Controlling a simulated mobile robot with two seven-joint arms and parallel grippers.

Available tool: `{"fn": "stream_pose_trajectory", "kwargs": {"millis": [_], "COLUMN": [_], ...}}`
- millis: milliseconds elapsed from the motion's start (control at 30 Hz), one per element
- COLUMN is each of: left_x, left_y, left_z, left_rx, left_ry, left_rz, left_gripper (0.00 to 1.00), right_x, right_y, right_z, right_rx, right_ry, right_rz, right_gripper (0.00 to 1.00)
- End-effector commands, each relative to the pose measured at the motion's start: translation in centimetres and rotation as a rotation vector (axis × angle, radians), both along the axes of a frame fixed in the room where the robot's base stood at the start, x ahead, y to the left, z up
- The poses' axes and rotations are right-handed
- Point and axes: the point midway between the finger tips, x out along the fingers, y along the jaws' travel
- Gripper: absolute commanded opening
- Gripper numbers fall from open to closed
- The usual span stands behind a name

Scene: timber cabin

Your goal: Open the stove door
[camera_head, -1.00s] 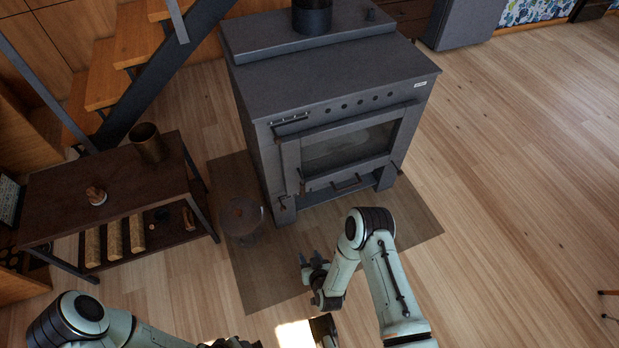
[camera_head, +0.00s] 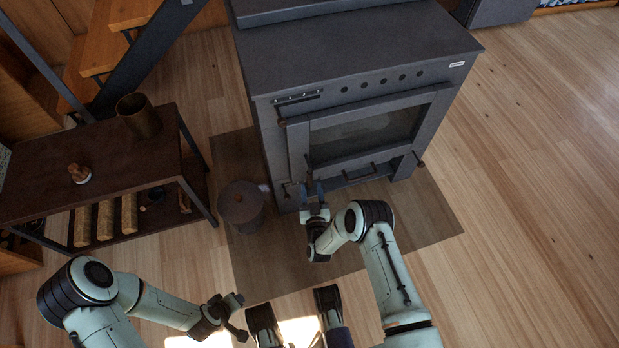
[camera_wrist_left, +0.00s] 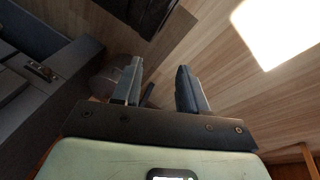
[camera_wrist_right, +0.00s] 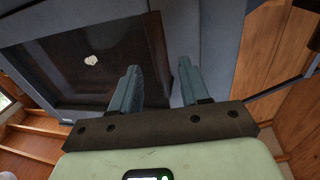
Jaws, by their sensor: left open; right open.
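The dark grey stove (camera_head: 350,50) stands ahead of me. Its framed glass door (camera_head: 365,135) looks shut. A small handle (camera_head: 360,173) sits below the glass, and small knobs show near the frame's left and right sides. My right gripper (camera_head: 312,188) is open and empty, close in front of the stove's lower left front; whether it touches is unclear. In the right wrist view its fingers (camera_wrist_right: 160,78) are apart before the dark glass (camera_wrist_right: 85,60) and grey frame. My left gripper (camera_head: 240,316) is open and empty, low and away from the stove; its fingers (camera_wrist_left: 158,82) are apart over the floor.
A round lidded pot (camera_head: 241,205) stands on the floor mat (camera_head: 400,225), left of the stove front. A low dark table (camera_head: 110,160) with a cylinder (camera_head: 138,116) and logs (camera_head: 105,220) is at left. The wooden floor at right (camera_head: 540,190) is clear.

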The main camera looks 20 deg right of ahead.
Motion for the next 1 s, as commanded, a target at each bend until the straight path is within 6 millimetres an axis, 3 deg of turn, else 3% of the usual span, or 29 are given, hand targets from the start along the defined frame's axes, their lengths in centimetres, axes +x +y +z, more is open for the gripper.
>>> {"fn": "stream_pose_trajectory", "kwargs": {"millis": [100,300,700,867,1000], "left_x": [-0.5,-2.2,-2.8,-2.8,-2.8], "left_y": [0.4,0.7,0.7,0.7,0.7], "left_z": [-1.5,-3.0,-3.3,-3.3,-3.3], "left_rx": [0.004,0.002,0.0,0.0,0.001], "left_ry": [0.022,0.079,0.1,0.1,0.099], "left_rz": [0.006,0.009,0.009,0.009,0.009], "left_gripper": [0.43,0.43,0.43,0.43,0.43], "right_x": [2.4,4.9,5.6,5.6,5.6], "right_y": [-0.4,-0.8,-0.9,-0.9,-0.9], "right_z": [-0.2,-0.1,0.0,0.0,0.0], "right_rx": [0.001,0.001,0.001,0.001,0.001], "right_ry": [-0.003,-0.001,0.001,0.001,0.001], "right_rz": [-0.001,0.0,0.0,0.0,0.0], "right_gripper": [0.46,0.46,0.46,0.0,0.0]}}
